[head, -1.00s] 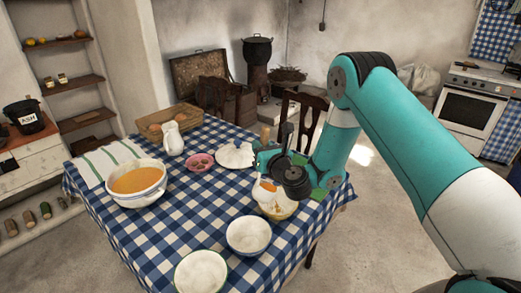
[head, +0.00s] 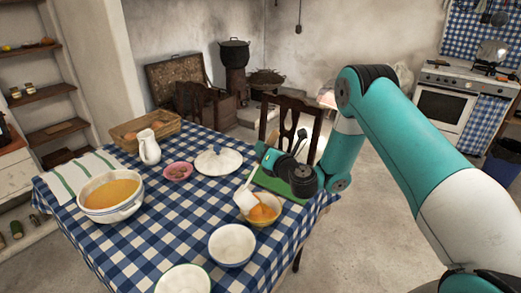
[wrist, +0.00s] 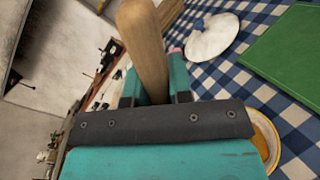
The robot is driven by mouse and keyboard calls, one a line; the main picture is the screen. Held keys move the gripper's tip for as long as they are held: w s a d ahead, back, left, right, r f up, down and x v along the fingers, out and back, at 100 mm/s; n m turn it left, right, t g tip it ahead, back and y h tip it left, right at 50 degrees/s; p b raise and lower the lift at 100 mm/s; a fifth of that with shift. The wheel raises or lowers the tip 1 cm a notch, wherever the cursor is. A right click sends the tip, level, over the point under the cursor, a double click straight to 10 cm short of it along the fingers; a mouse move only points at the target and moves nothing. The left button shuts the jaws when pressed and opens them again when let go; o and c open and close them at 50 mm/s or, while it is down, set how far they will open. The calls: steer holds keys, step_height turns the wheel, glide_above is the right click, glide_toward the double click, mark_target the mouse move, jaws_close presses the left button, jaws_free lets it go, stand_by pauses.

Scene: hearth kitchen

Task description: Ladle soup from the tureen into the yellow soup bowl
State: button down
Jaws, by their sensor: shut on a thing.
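My gripper (head: 268,158) is shut on the ladle's wooden handle, which stands up between the jaws in the wrist view (wrist: 143,45). In the head view the ladle's white cup (head: 246,201) is tipped at the left side of the yellow soup bowl (head: 277,221). Orange soup shows in that bowl beside the cup; whether the cup touches the rim I cannot tell. Part of the yellow bowl's rim also shows in the wrist view (wrist: 271,136), behind my gripper. The white tureen (head: 113,214) with orange soup stands at the table's left.
A white bowl (head: 232,246) and another bowl (head: 183,281) stand nearer the front edge. Behind are a white lid (head: 217,163), a pink dish (head: 178,172), a white jug (head: 149,149) and a basket (head: 146,132). A chair (head: 291,123) stands beyond the table.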

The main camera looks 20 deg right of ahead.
steer(key=shift+w+d+f+m, duration=0.15)
steer(key=shift+d+m, duration=0.35)
steer(key=shift+d, duration=0.25)
steer(key=w+d+f+m+p, duration=0.2)
steer(key=d+f+m, duration=0.4)
steer(key=d+m, duration=0.1)
steer(key=shift+d+f+p, duration=0.3)
steer(key=shift+d+p, duration=0.05)
steer(key=shift+d, duration=0.1)
stand_by(1.2)
